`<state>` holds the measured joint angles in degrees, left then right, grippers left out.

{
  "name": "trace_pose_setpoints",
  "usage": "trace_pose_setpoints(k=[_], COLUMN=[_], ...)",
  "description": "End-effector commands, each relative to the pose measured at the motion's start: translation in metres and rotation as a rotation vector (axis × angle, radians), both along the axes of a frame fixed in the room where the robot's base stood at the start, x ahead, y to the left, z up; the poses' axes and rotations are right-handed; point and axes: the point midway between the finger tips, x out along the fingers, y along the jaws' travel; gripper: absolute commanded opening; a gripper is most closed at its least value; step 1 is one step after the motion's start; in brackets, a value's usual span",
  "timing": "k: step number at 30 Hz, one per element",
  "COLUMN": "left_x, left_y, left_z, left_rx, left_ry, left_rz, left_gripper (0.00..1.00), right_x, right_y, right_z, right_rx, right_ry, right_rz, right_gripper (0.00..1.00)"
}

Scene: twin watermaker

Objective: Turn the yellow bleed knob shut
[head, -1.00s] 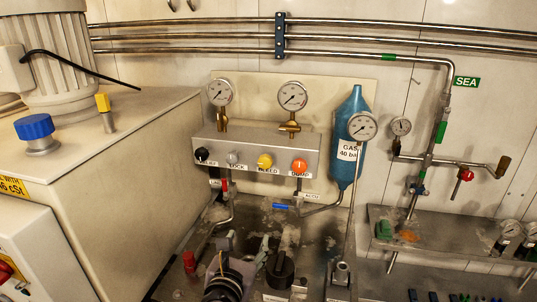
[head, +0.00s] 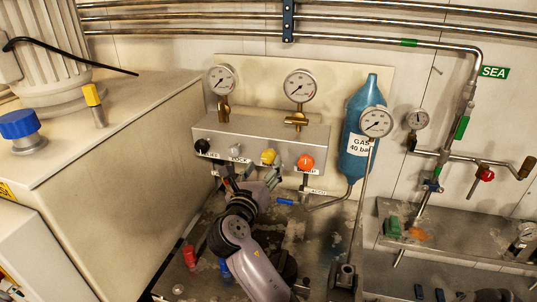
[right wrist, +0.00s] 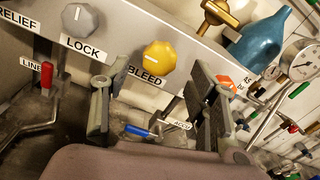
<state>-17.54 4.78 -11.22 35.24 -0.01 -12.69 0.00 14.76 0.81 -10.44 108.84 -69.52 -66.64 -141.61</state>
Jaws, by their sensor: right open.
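The yellow bleed knob (head: 269,157) is on the front of a grey valve panel (head: 290,130), between the grey LOCK knob (head: 236,150) and the orange knob (head: 305,162). In the right wrist view the yellow knob (right wrist: 159,57) shows a white pointer line, above its BLEED label (right wrist: 145,77). My right gripper (head: 258,180) is open just below and in front of the panel. In the right wrist view its two fingers (right wrist: 150,95) stand apart, with the knob beyond and between them, not touched. My left gripper is out of view.
A black knob (head: 202,146) sits at the panel's left end. Two gauges (head: 300,86) stand on top. A blue gas bottle (head: 360,130) and another gauge (head: 376,122) are to the right. A blue lever (right wrist: 138,130) and a red lever (right wrist: 47,75) are below the panel.

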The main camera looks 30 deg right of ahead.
Motion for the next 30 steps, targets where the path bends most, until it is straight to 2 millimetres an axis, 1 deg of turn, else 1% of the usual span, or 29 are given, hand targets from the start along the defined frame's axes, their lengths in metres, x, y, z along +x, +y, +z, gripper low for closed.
trace_pose_setpoints(k=[1,3,6,12,20,23,30], left_x=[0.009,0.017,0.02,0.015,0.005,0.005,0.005], left_y=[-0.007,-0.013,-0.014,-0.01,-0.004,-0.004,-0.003], left_z=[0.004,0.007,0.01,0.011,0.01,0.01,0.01], left_rx=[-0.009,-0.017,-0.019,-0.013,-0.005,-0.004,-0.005], left_ry=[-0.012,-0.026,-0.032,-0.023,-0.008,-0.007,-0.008], left_rz=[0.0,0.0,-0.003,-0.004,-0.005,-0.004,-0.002], left_gripper=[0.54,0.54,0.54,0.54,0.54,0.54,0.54], right_x=[0.007,0.015,0.024,0.034,0.035,0.035,0.034], right_y=[-0.008,-0.018,-0.028,-0.039,-0.04,-0.04,-0.04], right_z=[0.002,0.002,0.001,0.0,-0.001,-0.001,0.0], right_rx=[-0.003,-0.003,-0.002,-0.001,0.0,0.0,0.0], right_ry=[0.001,0.001,0.001,0.0,0.0,0.0,0.0], right_rz=[0.001,-0.001,0.0,0.001,0.002,0.002,0.002], right_gripper=[0.54,0.54,0.54,0.54,0.54,0.49,0.33])
